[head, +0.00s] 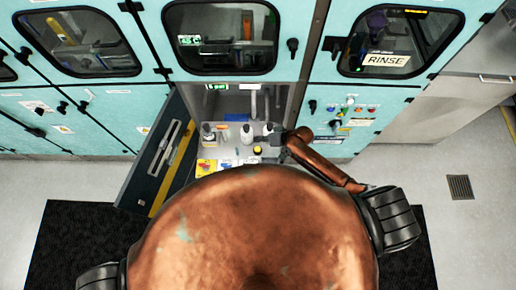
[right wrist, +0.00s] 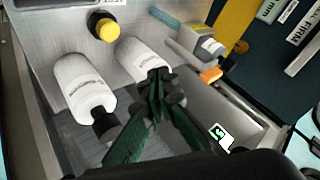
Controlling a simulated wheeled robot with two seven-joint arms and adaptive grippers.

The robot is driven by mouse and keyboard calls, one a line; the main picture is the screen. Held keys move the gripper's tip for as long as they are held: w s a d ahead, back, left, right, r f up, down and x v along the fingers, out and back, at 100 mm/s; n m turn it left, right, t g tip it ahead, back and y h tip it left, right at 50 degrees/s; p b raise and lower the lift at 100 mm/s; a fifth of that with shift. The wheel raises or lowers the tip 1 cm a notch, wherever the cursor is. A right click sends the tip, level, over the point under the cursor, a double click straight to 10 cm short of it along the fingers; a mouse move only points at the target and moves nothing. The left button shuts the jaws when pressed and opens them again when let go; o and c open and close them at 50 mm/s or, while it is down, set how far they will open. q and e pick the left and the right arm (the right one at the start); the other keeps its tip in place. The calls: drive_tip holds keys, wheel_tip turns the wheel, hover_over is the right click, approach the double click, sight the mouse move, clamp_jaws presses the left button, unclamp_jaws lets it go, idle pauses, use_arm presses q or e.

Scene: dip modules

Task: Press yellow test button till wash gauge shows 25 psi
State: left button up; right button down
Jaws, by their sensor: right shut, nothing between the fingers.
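The yellow button (right wrist: 106,30) sits on a dark round collar on a grey metal panel in the right wrist view. In the head view it is a small yellow spot (head: 257,150) inside the open bay. My right gripper (right wrist: 158,78) is shut and empty. Its fingertips overlap a white bottle (right wrist: 138,56) in the picture, right of and below the button; whether they touch the bottle I cannot tell. The gripper stands apart from the button. In the head view my right arm reaches into the bay from the right. I cannot make out the wash gauge. My left gripper is not in view.
Another white bottle (right wrist: 82,84) with a dark cap stands below the button in the wrist view. A small container (right wrist: 209,47) and an orange piece (right wrist: 210,75) are to the right. The open dark door (head: 160,152) bounds the bay at left; a control panel (head: 345,115) is at right.

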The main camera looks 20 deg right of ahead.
drive_tip(key=b, duration=0.7)
hover_over(259, 149)
wheel_tip(259, 149, down, 7)
drive_tip(key=shift+r, duration=0.1)
drive_tip(key=shift+f+b, duration=0.6)
drive_tip(key=shift+f, duration=0.4)
drive_tip(key=shift+f, duration=0.1)
drive_tip(key=shift+f, duration=0.3)
idle(0.3)
drive_tip(key=shift+f+b, duration=0.4)
drive_tip(key=shift+f, duration=0.3)
idle(0.7)
drive_tip(key=shift+r, duration=0.15)
drive_tip(key=shift+r+p, duration=0.95)
drive_tip(key=shift+p, duration=0.15)
